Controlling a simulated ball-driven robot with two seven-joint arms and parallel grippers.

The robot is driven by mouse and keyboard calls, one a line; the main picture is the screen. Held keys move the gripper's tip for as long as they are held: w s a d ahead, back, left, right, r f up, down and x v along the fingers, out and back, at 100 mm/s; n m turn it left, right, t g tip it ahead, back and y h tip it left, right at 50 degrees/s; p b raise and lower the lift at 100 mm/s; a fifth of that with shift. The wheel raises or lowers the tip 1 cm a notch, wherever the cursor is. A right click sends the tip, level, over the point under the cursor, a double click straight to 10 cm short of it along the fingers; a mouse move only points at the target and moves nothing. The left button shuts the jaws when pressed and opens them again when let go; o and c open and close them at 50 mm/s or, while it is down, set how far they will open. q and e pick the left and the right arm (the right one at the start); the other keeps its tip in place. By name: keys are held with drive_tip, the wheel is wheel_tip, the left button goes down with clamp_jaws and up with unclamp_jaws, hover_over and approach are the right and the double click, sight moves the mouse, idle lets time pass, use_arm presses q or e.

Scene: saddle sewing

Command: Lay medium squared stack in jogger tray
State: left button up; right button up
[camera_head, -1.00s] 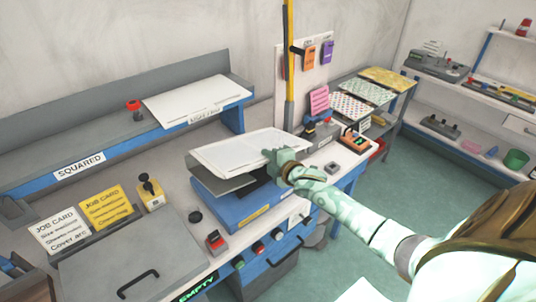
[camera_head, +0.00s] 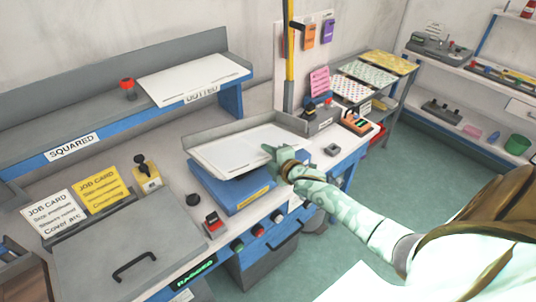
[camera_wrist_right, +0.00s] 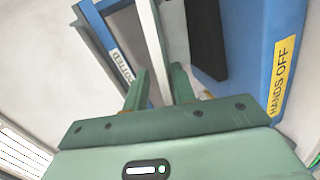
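The white squared stack (camera_head: 240,150) lies flat on the grey jogger tray (camera_head: 222,127) in the head view, beside its raised back wall. The tray sits on the blue jogger base (camera_head: 240,200). My right gripper (camera_head: 268,152) is at the stack's right edge. In the right wrist view its two green fingers (camera_wrist_right: 160,75) stand apart on either side of a white edge strip (camera_wrist_right: 150,40), which looks like the stack. Whether they press on it cannot be told. My left gripper is out of view.
The shelf behind holds a white stack (camera_head: 195,76) above a "DOTTED" label (camera_head: 201,95). Job cards (camera_head: 101,191), a yellow stamp (camera_head: 147,174) and a grey lidded box (camera_head: 130,245) stand left of the jogger. The base's "HANDS OFF" label (camera_wrist_right: 282,75) shows in the wrist view.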

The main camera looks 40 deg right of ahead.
drive_tip(key=shift+s, duration=0.2)
drive_tip(key=shift+s, duration=0.35)
drive_tip(key=p+v, duration=0.1)
drive_tip(key=v, duration=1.4)
drive_tip(key=shift+s+r+p, duration=0.15)
drive_tip(key=shift+p, duration=0.25)
